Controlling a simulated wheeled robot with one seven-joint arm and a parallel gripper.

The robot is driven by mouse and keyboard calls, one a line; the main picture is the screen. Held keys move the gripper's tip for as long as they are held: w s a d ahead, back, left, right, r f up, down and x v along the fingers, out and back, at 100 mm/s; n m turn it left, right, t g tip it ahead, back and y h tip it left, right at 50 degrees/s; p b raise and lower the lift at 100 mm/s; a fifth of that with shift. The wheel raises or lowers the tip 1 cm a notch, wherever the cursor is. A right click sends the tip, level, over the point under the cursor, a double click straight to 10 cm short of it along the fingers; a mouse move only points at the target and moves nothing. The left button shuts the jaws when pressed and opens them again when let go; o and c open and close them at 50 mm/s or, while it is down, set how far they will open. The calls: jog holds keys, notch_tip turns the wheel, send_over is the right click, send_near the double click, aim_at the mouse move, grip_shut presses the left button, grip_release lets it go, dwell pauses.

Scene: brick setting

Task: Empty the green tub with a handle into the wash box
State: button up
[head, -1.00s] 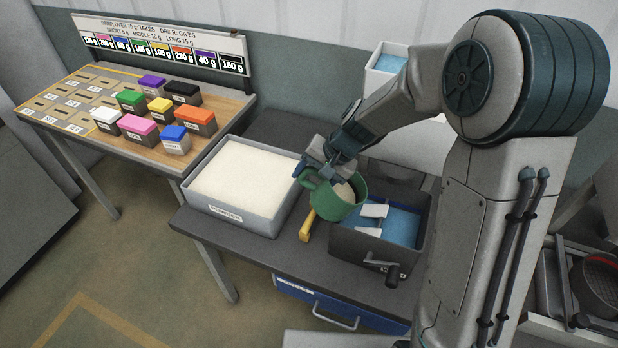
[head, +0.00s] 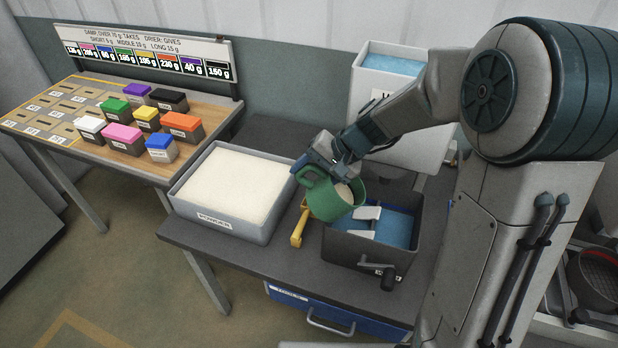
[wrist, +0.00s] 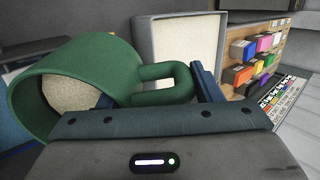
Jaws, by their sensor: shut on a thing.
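The green tub (head: 324,204) hangs above the left rim of a dark box (head: 345,248). It tilts with its mouth to the right, and pale powder shows inside. The dark box holds blue liquid, white paddles and a front crank; its label is unreadable, and I take it for the wash box. My gripper (head: 312,176) is shut on the tub's handle, left of the tub's body. In the wrist view, the tub (wrist: 95,75) is at the left with pale powder inside, and its handle runs between the fingers of my gripper (wrist: 158,92).
A grey tray of white powder (head: 213,222) stands left of the dark box, with a yellow-handled thing (head: 298,228) between them. A tall white container (head: 372,98) with blue liquid stands behind. Coloured blocks (head: 122,138) sit on the left table. A blue drawer (head: 330,308) is below.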

aim_at(326, 172)
jog(key=shift+s+d+y+b, duration=0.1)
jog(key=shift+d+y+b, duration=0.6)
jog(key=shift+b, duration=0.45)
jog(key=shift+d+r+t+y, duration=0.15)
jog(key=shift+d+r+y, duration=0.1)
jog(key=shift+r+y, duration=0.2)
jog(key=shift+d+r+t+y, duration=0.15)
jog(key=shift+d+r+y, duration=0.05)
jog(key=shift+r+y, duration=0.2)
jog(key=shift+s+d+y+b, duration=0.15)
jog(key=shift+d+y+b, duration=0.6)
jog(key=shift+y+b, duration=0.15)
jog(key=shift+s+d+r+y, duration=0.1)
jog(key=shift+d+r+y, duration=0.65)
jog(key=shift+y, duration=0.1)
jog(key=shift+d+f, duration=0.1)
jog(key=shift+f, duration=0.05)
jog(key=shift+s+d+f+t+y+b, duration=0.15)
jog(key=shift+d+y+b, duration=0.25)
jog(key=shift+d+b, duration=0.35)
jog(key=shift+s+d+f+t+y+b, duration=0.15)
jog(key=shift+d+y+b, duration=0.25)
jog(key=shift+d+b, duration=0.3)
jog(key=d+r+y+p, duration=0.2)
jog(key=d+r+y, duration=0.3)
jog(key=r, duration=0.4)
jog(key=shift+s+d+t, duration=0.3)
jog(key=shift+d+t, duration=0.1)
dwell(0.8)
